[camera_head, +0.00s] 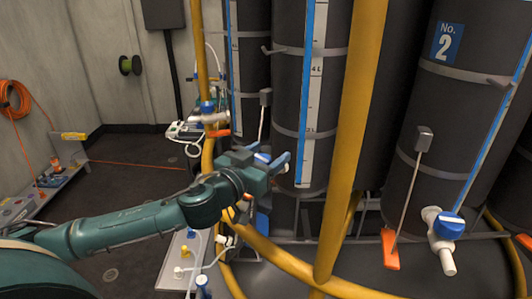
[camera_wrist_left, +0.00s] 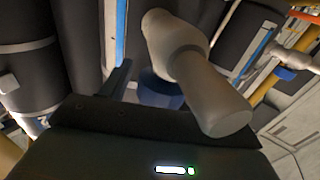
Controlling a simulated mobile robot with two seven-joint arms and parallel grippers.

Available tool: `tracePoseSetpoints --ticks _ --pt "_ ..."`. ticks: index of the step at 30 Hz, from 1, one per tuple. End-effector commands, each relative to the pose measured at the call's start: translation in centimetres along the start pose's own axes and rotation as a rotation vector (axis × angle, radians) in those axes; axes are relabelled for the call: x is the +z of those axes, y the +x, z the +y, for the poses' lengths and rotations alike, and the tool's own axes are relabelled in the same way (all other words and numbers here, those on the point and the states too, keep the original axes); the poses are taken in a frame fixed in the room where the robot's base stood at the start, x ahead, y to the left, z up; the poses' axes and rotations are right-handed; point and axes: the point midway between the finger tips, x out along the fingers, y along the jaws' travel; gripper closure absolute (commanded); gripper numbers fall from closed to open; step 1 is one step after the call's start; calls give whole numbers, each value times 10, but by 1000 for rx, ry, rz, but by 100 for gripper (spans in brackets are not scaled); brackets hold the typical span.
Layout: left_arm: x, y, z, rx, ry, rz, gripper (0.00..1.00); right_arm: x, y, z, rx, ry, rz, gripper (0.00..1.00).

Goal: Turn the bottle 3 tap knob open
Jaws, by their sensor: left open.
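My left gripper (camera_head: 268,162) is open in front of the lower part of the middle dark bottle (camera_head: 287,90), whose number label I cannot see. In the left wrist view a pale grey tap (camera_wrist_left: 198,75) fills the space in front of the gripper, with a dark blue knob (camera_wrist_left: 160,92) partly behind it. One finger (camera_wrist_left: 118,80) shows left of the knob; the other is hidden. Contact cannot be told. In the head view the gripper largely covers this tap. My right gripper is not in view.
Bottle No. 2 (camera_head: 462,110) stands at the right with its own blue-knobbed tap (camera_head: 448,226). A yellow pipe (camera_head: 350,130) rises between the bottles. Another tap (camera_head: 208,112) is left of the gripper. Open floor (camera_head: 125,195) lies at the left, near an orange hose (camera_head: 22,110).

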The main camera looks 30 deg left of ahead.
Motion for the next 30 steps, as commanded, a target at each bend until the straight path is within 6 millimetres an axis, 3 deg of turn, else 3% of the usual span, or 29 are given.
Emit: tracePoseSetpoints --ticks 7,23,30 --pt "0 0 0 1 0 0 39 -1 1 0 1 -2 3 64" --pt "0 0 0 0 -1 0 82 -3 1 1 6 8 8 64" --pt "0 0 0 -16 -3 1 84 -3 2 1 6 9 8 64"
